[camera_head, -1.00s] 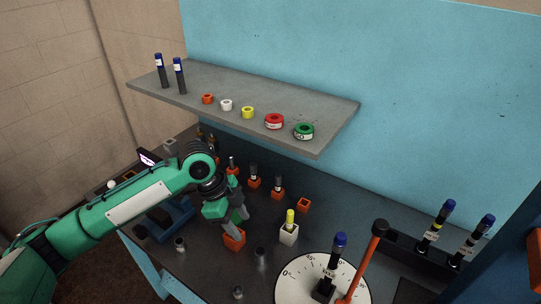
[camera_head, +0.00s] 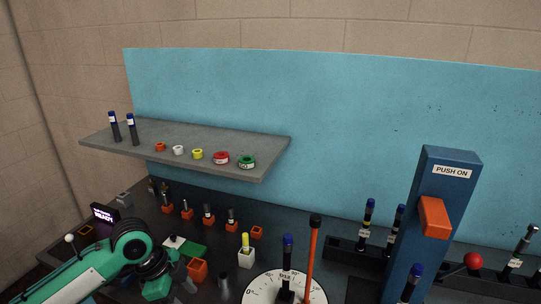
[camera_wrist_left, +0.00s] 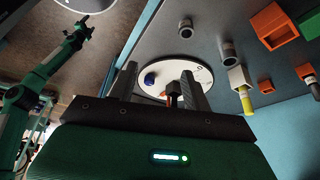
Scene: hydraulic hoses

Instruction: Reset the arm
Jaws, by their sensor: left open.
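My left arm (camera_head: 95,270) comes in from the lower left in the head view. Its gripper (camera_head: 182,290) is low over the front of the bench, beside an orange block (camera_head: 198,269), and partly cut off by the bottom edge. In the left wrist view the two fingers of my left gripper (camera_wrist_left: 158,88) stand apart with nothing held between them. The white dial plate (camera_wrist_left: 207,77) shows beyond them. Another green arm, my right one, shows at the left of the wrist view; its gripper (camera_wrist_left: 77,32) is small, and its jaw state is unclear.
A grey shelf (camera_head: 200,160) with two hoses and several rings hangs above the bench. Several fittings in orange blocks stand at the back. A white block (camera_head: 246,258) holds a yellow fitting. A blue post (camera_head: 433,220) marked PUSH ON and an orange lever (camera_head: 311,260) stand on the right.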

